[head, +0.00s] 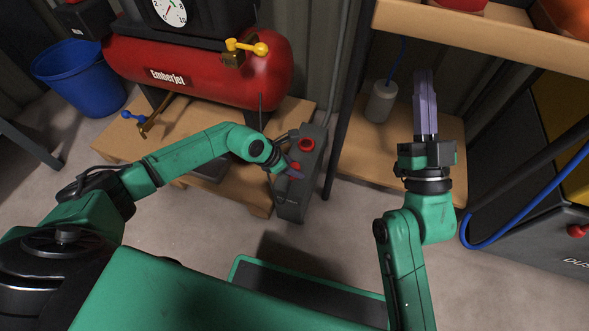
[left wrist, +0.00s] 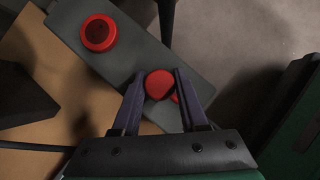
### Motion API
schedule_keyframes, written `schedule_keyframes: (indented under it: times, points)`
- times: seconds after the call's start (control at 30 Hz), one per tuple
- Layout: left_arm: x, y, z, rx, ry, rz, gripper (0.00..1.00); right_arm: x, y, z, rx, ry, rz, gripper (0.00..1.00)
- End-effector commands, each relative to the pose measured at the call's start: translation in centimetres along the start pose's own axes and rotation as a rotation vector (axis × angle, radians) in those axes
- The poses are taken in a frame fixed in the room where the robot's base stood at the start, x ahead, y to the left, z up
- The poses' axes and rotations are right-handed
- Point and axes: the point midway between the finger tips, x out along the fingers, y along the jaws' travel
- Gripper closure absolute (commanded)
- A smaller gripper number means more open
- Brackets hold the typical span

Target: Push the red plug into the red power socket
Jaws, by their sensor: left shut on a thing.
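My left gripper (head: 293,173) is at the grey socket box (head: 292,207). In the left wrist view its two fingers (left wrist: 160,88) are shut on the red plug (left wrist: 159,82), which lies over the grey box face (left wrist: 140,50). A further bit of red shows just behind the plug, mostly hidden; I cannot tell whether the plug touches it or sits in it. A round red socket (left wrist: 98,33) is uncovered further along the box, and it shows in the head view (head: 306,145). My right gripper (head: 425,85) points away, its fingers together and empty.
A red compressor tank (head: 200,70) stands on a wooden bench (head: 115,140) behind my left arm. A blue bucket (head: 82,75) is at the far left. Wooden shelves (head: 490,38) and a dark cabinet (head: 515,180) with a blue hose (head: 478,243) are at the right.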

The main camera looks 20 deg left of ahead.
Motion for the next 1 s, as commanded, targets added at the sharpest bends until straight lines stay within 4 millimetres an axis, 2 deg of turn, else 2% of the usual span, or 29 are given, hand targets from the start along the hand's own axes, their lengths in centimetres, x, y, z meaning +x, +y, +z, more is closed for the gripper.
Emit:
schedule_keyframes:
  times: [0.27, 0.37, 0.47, 0.6, 0.77, 1.0]
  points:
    - [-0.2, 0.0, 0.1, 0.000, 0.000, 0.001, 1.00, 0.0, 0.0, 0.2, 0.003, -0.011, 0.001, 1.00]
    - [-0.5, 0.0, 0.3, 0.000, 0.000, 0.001, 1.00, -0.3, 0.0, 0.9, 0.009, -0.039, 0.004, 1.00]
    - [-0.9, 0.1, 0.6, 0.000, 0.000, 0.001, 1.00, -1.2, 0.1, 2.6, 0.022, -0.093, 0.013, 1.00]
    - [-1.5, 0.0, 1.0, 0.001, -0.001, 0.001, 1.00, -4.3, -0.1, 6.9, 0.057, -0.243, 0.032, 1.00]
    - [-2.3, 0.1, 1.5, 0.001, -0.002, 0.001, 1.00, -7.3, -0.4, 10.2, 0.092, -0.370, 0.051, 1.00]
    - [-3.7, 0.0, 2.4, 0.000, -0.001, 0.001, 1.00, -13.7, -1.4, 15.0, 0.154, -0.592, 0.084, 1.00]
